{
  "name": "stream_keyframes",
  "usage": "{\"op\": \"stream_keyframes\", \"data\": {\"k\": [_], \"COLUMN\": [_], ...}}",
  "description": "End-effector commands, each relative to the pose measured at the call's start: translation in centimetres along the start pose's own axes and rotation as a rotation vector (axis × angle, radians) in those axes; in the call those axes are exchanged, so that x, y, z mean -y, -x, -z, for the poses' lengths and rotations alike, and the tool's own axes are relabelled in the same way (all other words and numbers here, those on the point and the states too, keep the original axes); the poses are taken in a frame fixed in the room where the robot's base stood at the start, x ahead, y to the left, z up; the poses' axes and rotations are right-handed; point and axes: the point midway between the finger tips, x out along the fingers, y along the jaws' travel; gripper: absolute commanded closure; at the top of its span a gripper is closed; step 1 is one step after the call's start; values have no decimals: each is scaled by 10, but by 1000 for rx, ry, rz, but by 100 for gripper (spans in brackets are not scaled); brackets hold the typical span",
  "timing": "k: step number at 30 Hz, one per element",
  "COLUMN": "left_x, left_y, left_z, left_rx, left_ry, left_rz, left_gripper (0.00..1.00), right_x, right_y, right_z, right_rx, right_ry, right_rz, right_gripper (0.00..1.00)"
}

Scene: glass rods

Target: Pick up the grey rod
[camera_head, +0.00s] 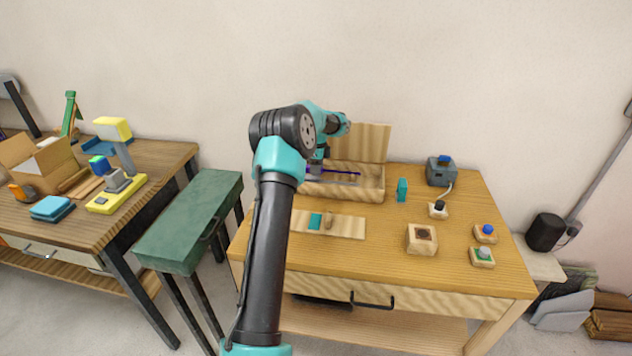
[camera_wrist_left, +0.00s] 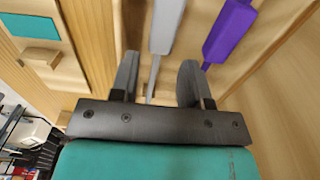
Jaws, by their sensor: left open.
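The grey rod (camera_wrist_left: 166,28) lies in the wooden box in the left wrist view, its thin part running down between my gripper's fingers. A purple rod (camera_wrist_left: 229,32) lies beside it on the right; it also shows in the head view (camera_head: 343,173). My left gripper (camera_wrist_left: 158,66) is open, with one finger on each side of the grey rod's thin part and no visible grip on it. In the head view my left gripper (camera_head: 317,163) is at the left end of the box, partly hidden by my arm. The grey rod is not clear there. My right gripper is not in view.
The wooden box (camera_head: 362,194) has its lid (camera_head: 373,141) raised at the back. A teal block (camera_head: 402,190) stands right of it. A wooden tray (camera_head: 349,228) with small pieces lies in front. Button blocks and a grey device (camera_head: 440,172) occupy the table's right side.

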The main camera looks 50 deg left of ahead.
Motion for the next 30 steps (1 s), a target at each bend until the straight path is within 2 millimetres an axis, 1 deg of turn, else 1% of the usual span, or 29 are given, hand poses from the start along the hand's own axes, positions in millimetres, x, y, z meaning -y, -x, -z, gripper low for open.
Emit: {"op": "stream_keyframes", "data": {"k": [8,11,18,21,24,30], "left_x": [0,0,0,1,1,1], "left_y": [-1,-8,-40,-48,-52,-52], "left_z": [0,1,2,2,2,2], "left_rx": [0,0,1,1,1,0], "left_ry": [0,0,0,1,1,0], "left_rz": [0,-1,-3,0,0,0], "left_gripper": [57,57,57,57,57,57], "right_x": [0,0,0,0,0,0], "right_y": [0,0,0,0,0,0], "right_z": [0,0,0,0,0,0], "right_rx": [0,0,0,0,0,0], "right_ry": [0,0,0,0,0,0], "right_rz": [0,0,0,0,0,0], "right_gripper": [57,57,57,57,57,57]}}
